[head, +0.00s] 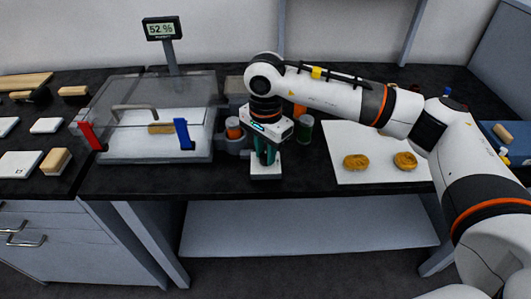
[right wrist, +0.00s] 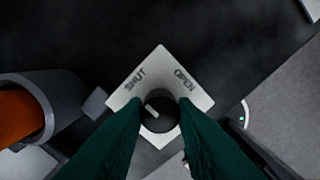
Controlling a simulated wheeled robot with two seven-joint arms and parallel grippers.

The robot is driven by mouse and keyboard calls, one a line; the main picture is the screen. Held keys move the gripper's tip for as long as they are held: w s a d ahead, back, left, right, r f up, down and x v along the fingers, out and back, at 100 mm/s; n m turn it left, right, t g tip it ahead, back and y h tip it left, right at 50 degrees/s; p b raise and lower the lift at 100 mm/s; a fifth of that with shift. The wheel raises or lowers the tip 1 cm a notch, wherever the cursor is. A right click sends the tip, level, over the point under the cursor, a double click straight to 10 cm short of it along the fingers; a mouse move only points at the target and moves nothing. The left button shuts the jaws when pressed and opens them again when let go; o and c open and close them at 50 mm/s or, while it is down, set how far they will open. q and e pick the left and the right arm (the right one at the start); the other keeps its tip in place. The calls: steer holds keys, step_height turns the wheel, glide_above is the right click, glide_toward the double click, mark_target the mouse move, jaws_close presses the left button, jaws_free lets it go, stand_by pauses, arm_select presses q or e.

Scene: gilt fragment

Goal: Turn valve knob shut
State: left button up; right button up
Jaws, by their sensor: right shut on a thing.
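The valve knob (right wrist: 160,115) is black and round with a short white pointer mark. It sits on a pale square plate (right wrist: 163,75) printed SHUT at left and OPEN at right. The mark leans to the upper left, on the SHUT side. In the right wrist view my dark green fingers stand on both sides of the knob, shut on it. In the head view my right gripper (head: 266,157) points down over the plate (head: 266,172) near the counter's front edge, and hides the knob. My left gripper is not in view.
Left of the gripper stands a clear box (head: 200,92) with red and blue latches and a 52 % display (head: 161,28) behind. A grey cylinder with orange inside (right wrist: 38,108) is close by. At right a white board (head: 345,140) bears two golden-brown pieces.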

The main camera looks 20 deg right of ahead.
mark_target(265, 154)
steer(key=shift+r, duration=0.1)
stand_by(0.3)
steer(key=o, duration=1)
step_height(265, 154, up, 12)
steer(key=b, duration=0.1)
